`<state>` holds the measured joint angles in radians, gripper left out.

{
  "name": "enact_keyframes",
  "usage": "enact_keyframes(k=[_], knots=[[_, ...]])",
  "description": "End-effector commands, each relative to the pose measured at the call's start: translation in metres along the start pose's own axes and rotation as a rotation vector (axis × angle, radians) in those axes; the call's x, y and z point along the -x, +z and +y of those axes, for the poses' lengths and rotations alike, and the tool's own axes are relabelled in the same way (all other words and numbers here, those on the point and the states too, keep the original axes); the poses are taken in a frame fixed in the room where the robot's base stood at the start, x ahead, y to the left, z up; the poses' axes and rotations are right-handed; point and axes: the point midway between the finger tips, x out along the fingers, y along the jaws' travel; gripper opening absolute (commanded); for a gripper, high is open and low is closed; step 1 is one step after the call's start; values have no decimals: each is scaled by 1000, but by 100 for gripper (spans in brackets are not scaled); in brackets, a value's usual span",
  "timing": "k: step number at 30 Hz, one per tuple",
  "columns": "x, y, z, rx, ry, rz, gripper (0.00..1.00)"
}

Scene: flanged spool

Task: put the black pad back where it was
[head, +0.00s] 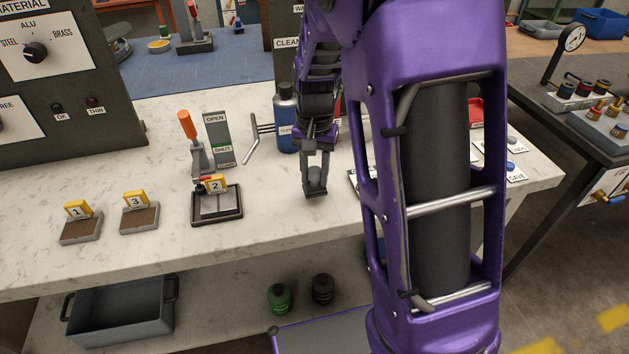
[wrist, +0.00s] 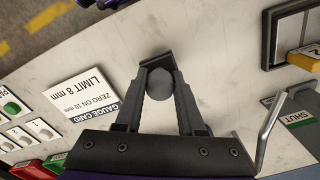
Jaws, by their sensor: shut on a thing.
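My gripper (head: 316,165) points down over the white worktop, to the right of the number 2 station. It is shut on the black pad (head: 315,193), a small dark plate with a rounded grey knob on top. In the wrist view the fingers of my gripper (wrist: 160,88) close on the grey knob, and the black pad's plate (wrist: 155,61) shows beyond them. I cannot tell whether the pad touches the worktop. The number 2 station (head: 229,214) is a dark-framed tray with a light plate inside. Brown pads numbered 1 (head: 81,230) and 3 (head: 139,219) sit to its left.
A blue bottle (head: 286,125) stands behind my gripper. An orange-handled clamp (head: 189,128) and an OPEN/SHUT plate (head: 218,138) stand behind the number 2 station. The gauge card (wrist: 82,96) lies beside my gripper in the wrist view. The worktop's front strip is clear.

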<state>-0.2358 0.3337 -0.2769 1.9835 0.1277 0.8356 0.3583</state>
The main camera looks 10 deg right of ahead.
Motion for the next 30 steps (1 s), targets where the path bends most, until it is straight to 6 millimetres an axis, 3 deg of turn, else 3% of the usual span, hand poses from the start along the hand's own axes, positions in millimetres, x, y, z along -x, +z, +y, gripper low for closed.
enact_keyframes(k=[3, 14, 15, 20, 30], knots=[[-19, 1, 0, -1, 1, -3, 0], [-23, 0, 0, -1, 0, -2, 0], [-23, 0, 0, -1, 0, -2, 40], [-22, 0, 0, -1, 0, -2, 68], [-18, 0, 0, 0, 0, -1, 68]])
